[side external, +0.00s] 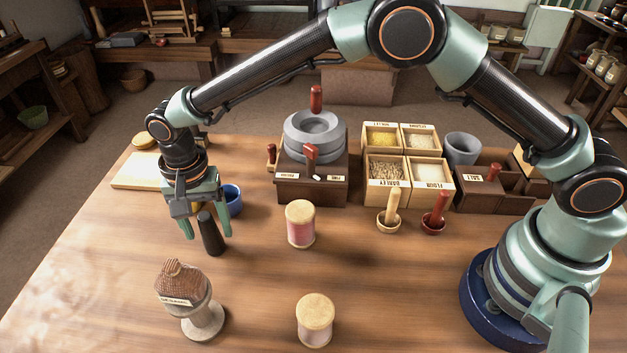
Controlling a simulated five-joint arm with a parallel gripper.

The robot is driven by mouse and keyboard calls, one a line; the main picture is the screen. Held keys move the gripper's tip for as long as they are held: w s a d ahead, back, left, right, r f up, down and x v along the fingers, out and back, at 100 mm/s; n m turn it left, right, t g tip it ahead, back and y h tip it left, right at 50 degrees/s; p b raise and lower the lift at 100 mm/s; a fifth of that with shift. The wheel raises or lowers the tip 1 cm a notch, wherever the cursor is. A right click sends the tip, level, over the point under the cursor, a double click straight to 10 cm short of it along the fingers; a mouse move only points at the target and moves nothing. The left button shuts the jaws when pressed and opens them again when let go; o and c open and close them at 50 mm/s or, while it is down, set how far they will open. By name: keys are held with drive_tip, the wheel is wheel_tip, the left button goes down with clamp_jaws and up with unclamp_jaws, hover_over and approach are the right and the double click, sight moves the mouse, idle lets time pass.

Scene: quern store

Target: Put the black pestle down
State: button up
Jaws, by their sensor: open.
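The black pestle (211,236) stands nearly upright, leaning slightly, on the wooden table at the left. My gripper (204,232) is above and around its upper part, pointing down, with its pale green fingers apart. One finger is to the left of the pestle and the other is to the right, close by its top. Whether either finger touches the pestle cannot be told. The pestle's lower end appears to rest on the table.
A blue cup (232,200) is just behind the pestle. A pink spool (300,224) stands to its right, another spool (314,320) nearer the front. A labelled cloth-topped stand (188,300) is in front. The quern (313,150) and grain boxes (388,172) are behind.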

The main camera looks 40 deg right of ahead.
wheel_tip(320, 180, up, 11)
drive_tip(key=s+d+r+n+t+y, duration=0.1)
drive_tip(key=d+r, duration=0.4)
drive_tip(key=d, duration=0.4)
drive_tip(key=s+d+r+n+t, duration=0.1)
drive_tip(key=d+r+n, duration=0.1)
drive_tip(key=d+r, duration=0.5)
drive_tip(key=s+d+f+n+t, duration=0.1)
drive_tip(key=s+d+n, duration=0.1)
drive_tip(key=s+d, duration=0.4)
drive_tip(key=s+d+f+n+t+h, duration=0.1)
drive_tip(key=s+d+t, duration=0.1)
drive_tip(key=s+d, duration=0.4)
drive_tip(key=d, duration=0.4)
drive_tip(key=shift+d+f+n+t, duration=0.25)
drive_tip(key=shift+f+n+t, duration=0.05)
drive_tip(key=shift+f+n, duration=0.1)
